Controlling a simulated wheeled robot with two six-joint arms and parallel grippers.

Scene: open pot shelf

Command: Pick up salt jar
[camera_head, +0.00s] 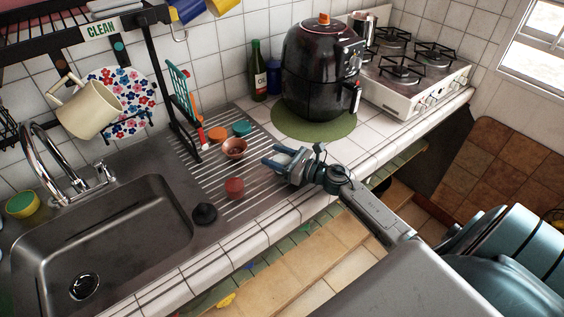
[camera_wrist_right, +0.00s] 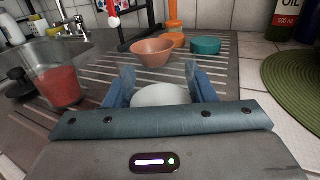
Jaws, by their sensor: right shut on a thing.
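My right gripper (camera_head: 270,157) is over the ribbed drainboard beside the sink, shut on the salt jar (camera_head: 285,158), a small pale thing between its fingers. In the right wrist view the fingers (camera_wrist_right: 160,82) stand on either side of the jar's whitish round top (camera_wrist_right: 160,95). Its lower part is hidden, and I cannot tell whether it touches the drainboard. My left gripper is not in view.
A copper-coloured bowl (camera_head: 233,148) is just left of the fingers. Orange (camera_head: 217,134) and teal (camera_head: 242,128) items lie behind. A black air fryer (camera_head: 320,75) stands on a green mat (camera_head: 335,131).

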